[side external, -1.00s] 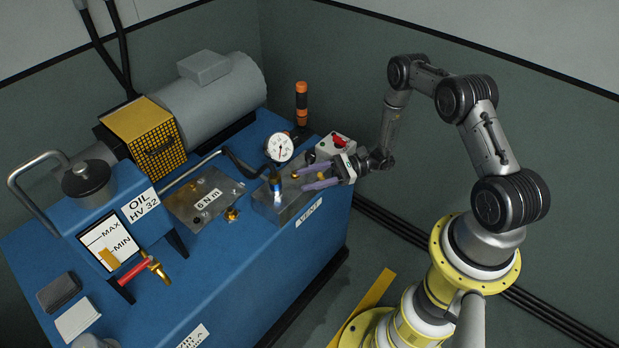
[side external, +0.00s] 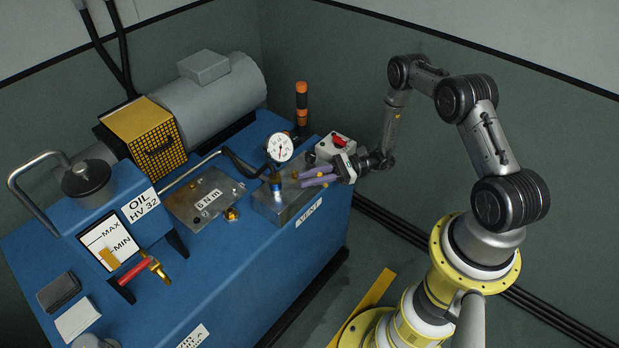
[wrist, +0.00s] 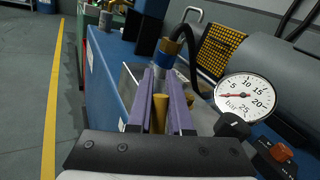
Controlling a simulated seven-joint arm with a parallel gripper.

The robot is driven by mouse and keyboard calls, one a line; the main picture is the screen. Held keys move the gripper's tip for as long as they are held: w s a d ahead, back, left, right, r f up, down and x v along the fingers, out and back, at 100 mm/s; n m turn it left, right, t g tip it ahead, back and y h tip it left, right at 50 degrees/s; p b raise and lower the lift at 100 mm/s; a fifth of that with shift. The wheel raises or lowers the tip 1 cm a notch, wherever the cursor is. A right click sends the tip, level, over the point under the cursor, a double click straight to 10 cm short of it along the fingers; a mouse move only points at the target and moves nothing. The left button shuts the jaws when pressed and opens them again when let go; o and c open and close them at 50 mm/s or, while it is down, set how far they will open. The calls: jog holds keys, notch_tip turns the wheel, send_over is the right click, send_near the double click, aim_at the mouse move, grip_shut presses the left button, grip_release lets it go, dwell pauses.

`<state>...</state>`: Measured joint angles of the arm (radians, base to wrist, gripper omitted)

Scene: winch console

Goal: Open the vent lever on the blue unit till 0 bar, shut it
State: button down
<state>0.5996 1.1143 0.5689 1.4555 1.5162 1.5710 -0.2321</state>
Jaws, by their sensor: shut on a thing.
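The blue unit (side external: 275,270) carries a steel block (side external: 277,211) beside the VENT label (side external: 308,212). My gripper (side external: 302,179) reaches over this block from the right. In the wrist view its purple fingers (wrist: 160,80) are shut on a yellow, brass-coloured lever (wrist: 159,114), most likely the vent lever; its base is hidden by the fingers. The white pressure gauge (side external: 280,147) stands behind the block. In the wrist view the gauge (wrist: 246,95) has its red needle pointing left, toward the low end; the exact value is unclear.
A hose fitting with a blue band (side external: 276,184) stands close left of my fingertips. A box with a red knob (side external: 338,142) is just behind my gripper. A steel 6 N m plate (side external: 203,197), oil tank (side external: 95,190) and grey motor (side external: 213,98) lie farther left.

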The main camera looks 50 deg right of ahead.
dwell(0.8)
jog(key=shift+a+f+n+g+h, duration=0.3)
jog(key=shift+a+f+n+h, duration=0.1)
jog(key=shift+h, duration=0.1)
jog(key=c, duration=0.8)
grip_release()
jog(key=shift+c, duration=0.2)
jog(key=shift+d, duration=0.1)
jog(key=v, duration=1.3)
jog(key=shift+s+d, duration=0.25)
jog(key=shift+s, duration=0.05)
